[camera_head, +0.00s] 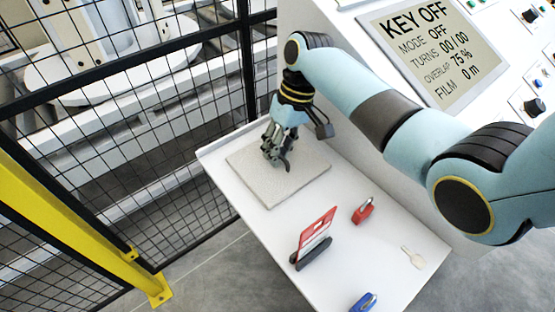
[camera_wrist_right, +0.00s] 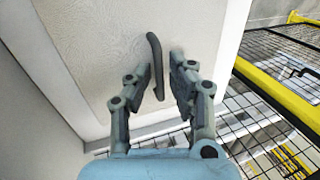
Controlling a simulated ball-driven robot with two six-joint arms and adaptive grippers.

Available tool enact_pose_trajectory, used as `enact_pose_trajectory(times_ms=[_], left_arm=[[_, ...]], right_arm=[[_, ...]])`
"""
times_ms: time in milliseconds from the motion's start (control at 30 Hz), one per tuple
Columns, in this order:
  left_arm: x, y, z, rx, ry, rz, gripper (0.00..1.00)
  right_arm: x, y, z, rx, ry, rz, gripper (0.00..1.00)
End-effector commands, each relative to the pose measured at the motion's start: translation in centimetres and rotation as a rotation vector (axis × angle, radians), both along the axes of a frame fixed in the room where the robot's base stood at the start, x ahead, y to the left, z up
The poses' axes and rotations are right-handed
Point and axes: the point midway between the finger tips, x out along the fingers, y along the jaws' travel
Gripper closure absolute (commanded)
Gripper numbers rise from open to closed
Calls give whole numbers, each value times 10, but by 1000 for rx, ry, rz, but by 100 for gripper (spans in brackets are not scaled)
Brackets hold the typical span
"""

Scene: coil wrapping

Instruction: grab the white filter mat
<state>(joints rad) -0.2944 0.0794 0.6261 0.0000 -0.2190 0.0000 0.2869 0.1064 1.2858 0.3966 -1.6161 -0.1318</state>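The white filter mat (camera_head: 300,180) is a flat, pale, square pad lying on the white shelf. In the right wrist view the mat (camera_wrist_right: 105,40) fills the upper middle, with a dark curved handle-like bar (camera_wrist_right: 155,55) on its face. Whether the fingertips touch the mat cannot be told. My left gripper is not in view.
The white shelf (camera_head: 360,268) also holds a red card in a dark stand (camera_head: 312,240), a red padlock (camera_head: 363,210), a pale tag (camera_head: 412,256) and a blue object (camera_head: 364,302). A control panel screen (camera_head: 430,45) stands behind. A black mesh fence (camera_head: 130,150) runs along the left.

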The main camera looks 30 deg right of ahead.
Motion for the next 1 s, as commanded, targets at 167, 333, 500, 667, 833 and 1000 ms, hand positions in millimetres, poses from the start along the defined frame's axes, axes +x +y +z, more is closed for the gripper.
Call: enact_pose_trajectory(times_ms=[167,333,500,667,833,1000], left_arm=[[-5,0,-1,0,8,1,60],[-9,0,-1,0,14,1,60],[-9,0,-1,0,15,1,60],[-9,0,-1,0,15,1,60],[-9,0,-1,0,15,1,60],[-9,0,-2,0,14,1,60]], right_arm=[[0,0,0,0,0,0,81],[0,0,0,-1,0,0,100],[0,-1,0,-1,0,0,100],[0,-1,0,-1,0,0,100],[1,-1,6,-1,-2,-1,100],[2,-1,36,-1,-5,-1,100]])
